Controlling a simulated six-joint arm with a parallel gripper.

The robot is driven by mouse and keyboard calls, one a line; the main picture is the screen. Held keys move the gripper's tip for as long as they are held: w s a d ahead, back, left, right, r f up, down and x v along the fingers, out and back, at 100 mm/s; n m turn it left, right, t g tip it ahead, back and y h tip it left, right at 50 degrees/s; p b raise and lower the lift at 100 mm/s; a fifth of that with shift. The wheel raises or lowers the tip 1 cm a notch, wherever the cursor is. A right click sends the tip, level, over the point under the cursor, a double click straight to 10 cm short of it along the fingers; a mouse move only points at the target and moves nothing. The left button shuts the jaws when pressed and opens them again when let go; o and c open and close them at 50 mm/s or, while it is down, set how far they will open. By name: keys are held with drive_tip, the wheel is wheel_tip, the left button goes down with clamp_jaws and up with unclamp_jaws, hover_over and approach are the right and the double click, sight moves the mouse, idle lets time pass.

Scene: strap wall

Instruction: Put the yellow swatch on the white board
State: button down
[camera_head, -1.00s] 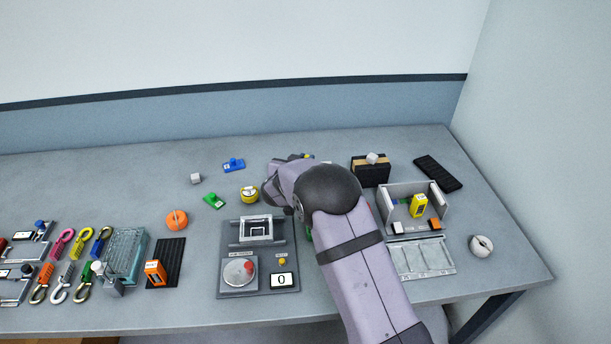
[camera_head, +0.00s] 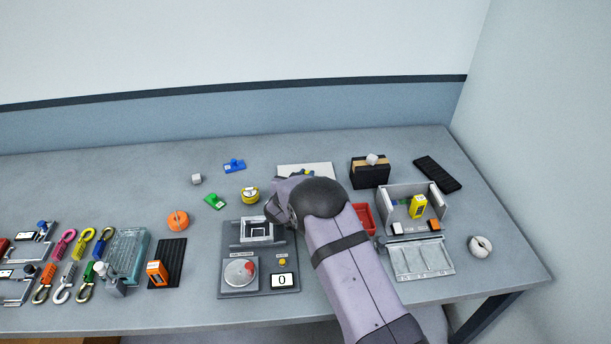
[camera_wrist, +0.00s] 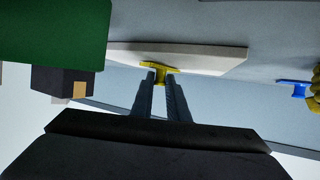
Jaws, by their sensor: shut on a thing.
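My gripper (camera_wrist: 161,79) is shut on the yellow swatch (camera_wrist: 158,67) in the wrist view, with its fingertips on the swatch's grip. The white board (camera_wrist: 205,58) lies just beyond, and the swatch overlaps its edge in this view. I cannot tell whether they touch. In the head view the white board (camera_head: 302,168) lies at the middle of the bench, partly hidden behind my wrist. My arm covers most of the gripper there.
Left of the board lie a blue piece (camera_head: 234,166), a green piece (camera_head: 214,202) and a yellow round object (camera_head: 249,195). A black box (camera_head: 370,172) stands right of it. A red tray (camera_head: 362,218) lies beside my arm. A large green shape (camera_wrist: 50,35) fills one wrist-view corner.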

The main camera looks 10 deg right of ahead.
drive_tip(key=shift+f, duration=0.2)
drive_tip(key=c, duration=1.7)
unclamp_jaws()
drive_tip(key=shift+r, duration=0.1)
drive_tip(key=shift+r, duration=0.15)
drive_tip(key=b+v, duration=0.2)
drive_tip(key=v, duration=1)
drive_tip(key=shift+d, duration=0.1)
drive_tip(key=shift+r, duration=0.1)
